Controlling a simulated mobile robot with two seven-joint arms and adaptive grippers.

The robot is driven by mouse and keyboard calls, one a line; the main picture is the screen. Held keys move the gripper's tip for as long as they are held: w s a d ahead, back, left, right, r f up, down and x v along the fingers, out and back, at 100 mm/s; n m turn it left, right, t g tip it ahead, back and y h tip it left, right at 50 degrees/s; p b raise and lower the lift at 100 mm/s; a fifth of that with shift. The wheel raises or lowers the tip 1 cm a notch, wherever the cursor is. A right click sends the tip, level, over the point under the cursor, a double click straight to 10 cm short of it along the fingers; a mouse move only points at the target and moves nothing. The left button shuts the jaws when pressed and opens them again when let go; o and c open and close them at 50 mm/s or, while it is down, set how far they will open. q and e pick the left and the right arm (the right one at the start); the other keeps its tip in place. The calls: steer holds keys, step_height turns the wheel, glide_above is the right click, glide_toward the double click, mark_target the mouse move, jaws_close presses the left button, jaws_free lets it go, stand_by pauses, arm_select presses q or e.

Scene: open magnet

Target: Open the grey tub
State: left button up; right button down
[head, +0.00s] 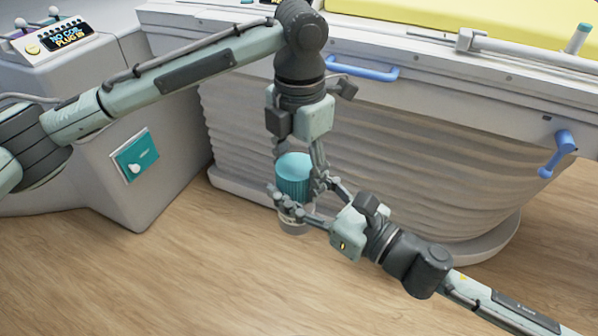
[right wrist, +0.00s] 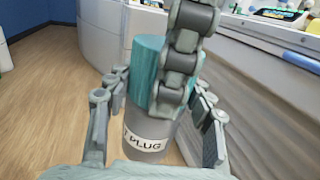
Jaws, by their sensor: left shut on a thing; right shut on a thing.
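The grey tub (head: 292,226) is upright, with a ribbed teal lid (head: 294,166) on top. In the right wrist view its grey body (right wrist: 150,153) carries a white label ending in "PLUG", below the teal lid (right wrist: 147,62). My left gripper (head: 299,177) reaches down from above and is shut on the lid; one of its fingers covers part of the lid in the right wrist view. My right gripper (head: 302,204) comes from the lower right, its fingers on both sides of the tub, shut on it.
Behind the tub stands a large bed-like unit with ribbed side (head: 400,150) and blue handles (head: 362,70). A grey console (head: 165,190) with a teal switch panel (head: 135,154) and small display (head: 70,36) stands at left. The wooden floor (head: 150,285) in front is clear.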

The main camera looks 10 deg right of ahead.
arm_select(q)
steer(key=n, duration=0.3)
steer(key=shift+s+d, duration=0.1)
steer(key=o, duration=1.3)
steer(key=shift+r, duration=2.35)
steer(key=shift+c, duration=0.4)
steer(key=r+m, duration=0.2)
steer(key=r, duration=0.1)
steer(key=shift+a+m, duration=0.3)
step_height(320, 180, down, 8)
steer(key=shift+r, duration=0.15)
